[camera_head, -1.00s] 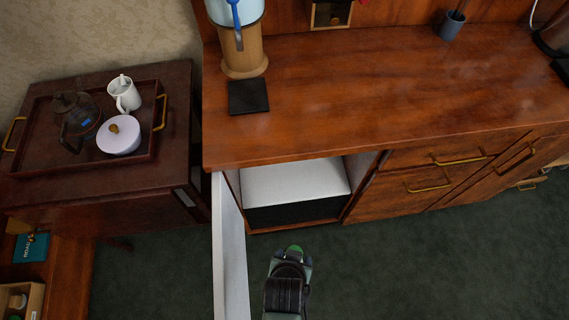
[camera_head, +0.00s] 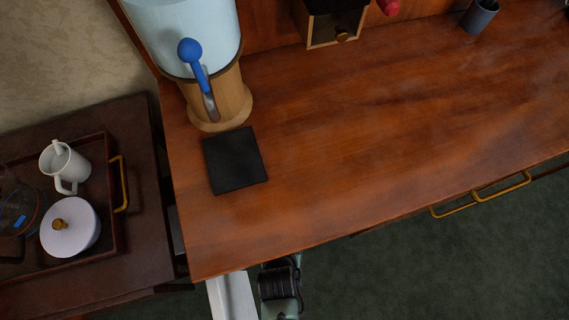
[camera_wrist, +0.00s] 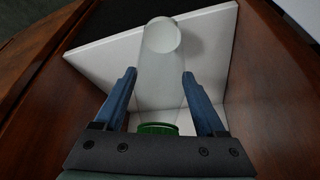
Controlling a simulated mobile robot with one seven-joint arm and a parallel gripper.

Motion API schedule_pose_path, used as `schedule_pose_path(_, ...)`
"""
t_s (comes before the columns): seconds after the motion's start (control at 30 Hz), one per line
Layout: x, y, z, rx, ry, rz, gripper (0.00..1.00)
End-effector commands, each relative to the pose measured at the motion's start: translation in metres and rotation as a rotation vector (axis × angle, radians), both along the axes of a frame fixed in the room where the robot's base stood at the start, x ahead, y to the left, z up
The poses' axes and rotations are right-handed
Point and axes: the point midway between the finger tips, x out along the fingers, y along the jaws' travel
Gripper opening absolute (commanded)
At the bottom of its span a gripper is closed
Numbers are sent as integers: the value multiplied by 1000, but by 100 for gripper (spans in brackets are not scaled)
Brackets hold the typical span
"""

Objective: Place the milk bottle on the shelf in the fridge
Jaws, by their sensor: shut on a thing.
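The milk bottle (camera_wrist: 162,100), pale and translucent with a green cap (camera_wrist: 157,129), lies between the two blue fingers of my gripper (camera_wrist: 159,77) in the wrist view. My gripper is shut on it. The bottle's far end is in front of the white fridge interior (camera_wrist: 105,62), which has wooden cabinet sides around it. I cannot tell whether the bottle touches the shelf. In the head view the open fridge door (camera_head: 232,297) shows as a white edge below the counter. The countertop hides the fridge inside, the bottle and my gripper there.
The wooden countertop (camera_head: 370,150) overhangs the fridge. On it are a black square mat (camera_head: 234,160), a drinks dispenser (camera_head: 190,40) and a dark cup (camera_head: 479,17). A side table with a tray (camera_head: 108,235) holding a white mug (camera_head: 66,165) stands at left.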

Motion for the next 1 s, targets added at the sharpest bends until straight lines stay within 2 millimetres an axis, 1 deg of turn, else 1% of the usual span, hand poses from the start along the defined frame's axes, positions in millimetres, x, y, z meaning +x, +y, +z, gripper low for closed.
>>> schedule_pose_path(0.07,9,-1,-1,-1,-7,0,0)
schedule_pose_path(0.17,28,-1,-2,1,-11,1,0)
schedule_pose_path(0.5,117,-9,-5,2,-11,-1,0)
schedule_pose_path(0.6,141,-11,-5,2,-11,-2,0)
schedule_pose_path(0.7,160,-12,-4,2,-10,0,0)
schedule_pose_path(0.83,175,-14,-2,1,-7,-1,0)
schedule_pose_path(1.0,181,-15,-1,0,-4,0,0)
